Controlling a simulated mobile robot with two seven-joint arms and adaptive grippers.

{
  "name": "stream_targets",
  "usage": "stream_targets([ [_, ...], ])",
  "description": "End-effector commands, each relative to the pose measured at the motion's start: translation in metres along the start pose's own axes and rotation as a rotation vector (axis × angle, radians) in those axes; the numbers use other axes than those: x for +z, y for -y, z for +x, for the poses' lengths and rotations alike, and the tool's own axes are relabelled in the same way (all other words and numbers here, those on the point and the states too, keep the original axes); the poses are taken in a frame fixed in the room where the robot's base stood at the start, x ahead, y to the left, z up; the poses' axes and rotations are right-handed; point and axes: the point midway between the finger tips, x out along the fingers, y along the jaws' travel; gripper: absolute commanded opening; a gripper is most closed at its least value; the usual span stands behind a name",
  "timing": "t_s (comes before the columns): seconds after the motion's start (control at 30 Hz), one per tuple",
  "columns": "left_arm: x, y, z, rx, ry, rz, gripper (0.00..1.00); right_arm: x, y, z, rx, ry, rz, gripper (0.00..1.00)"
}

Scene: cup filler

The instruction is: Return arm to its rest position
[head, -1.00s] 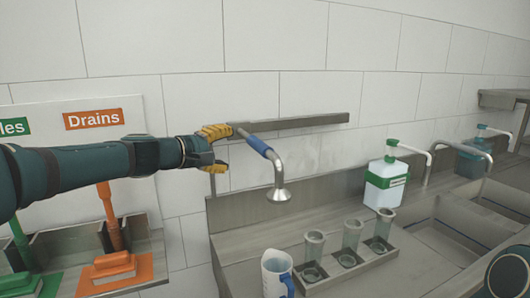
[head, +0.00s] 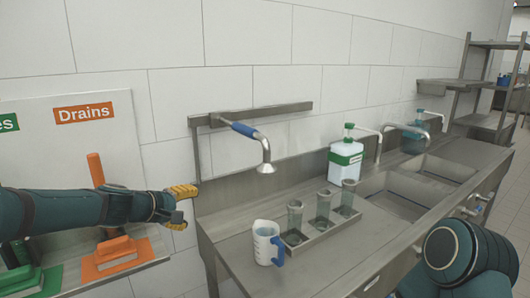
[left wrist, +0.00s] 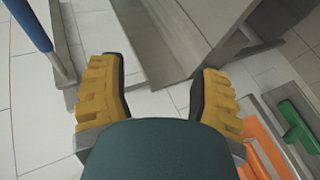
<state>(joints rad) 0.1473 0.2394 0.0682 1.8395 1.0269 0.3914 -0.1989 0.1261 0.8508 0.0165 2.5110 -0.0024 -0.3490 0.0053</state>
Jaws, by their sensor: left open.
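My left gripper (head: 181,205) is open and empty, with yellow fingers, in front of the wall just left of the steel counter's left end. In the left wrist view its two yellow fingers (left wrist: 158,92) stand apart with nothing between them. The spray tap with a blue handle (head: 245,130) hangs from the wall rail, up and to the right of the gripper and clear of it. The blue handle also shows at the top left of the left wrist view (left wrist: 28,22). A teal round part of my own body shows at the lower right; my right gripper is not seen.
A measuring jug (head: 266,243) and a rack (head: 322,228) with three clear cups stand on the steel counter (head: 235,258). A white-green dispenser bottle (head: 345,163) stands behind, left of the sinks. Orange (head: 112,258) and green tools stand at the left, beside my left arm.

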Motion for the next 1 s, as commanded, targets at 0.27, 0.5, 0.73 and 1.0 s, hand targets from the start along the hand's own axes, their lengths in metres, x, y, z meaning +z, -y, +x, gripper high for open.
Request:
stream_targets([
  [0.27, 0.071, 0.176, 0.064, -0.371, 0.098, 0.135, 0.64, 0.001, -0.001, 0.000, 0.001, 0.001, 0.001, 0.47],
  [0.5, 0.163, 0.315, 0.069, -0.588, 0.263, 0.350, 0.64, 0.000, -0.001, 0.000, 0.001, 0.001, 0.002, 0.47],
  [0.73, 0.252, 0.396, 0.042, -0.624, 0.455, 0.537, 0.64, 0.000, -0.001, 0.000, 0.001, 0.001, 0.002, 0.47],
  [1.0, 0.287, 0.416, 0.027, -0.596, 0.536, 0.598, 0.64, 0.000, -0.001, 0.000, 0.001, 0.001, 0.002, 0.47],
])
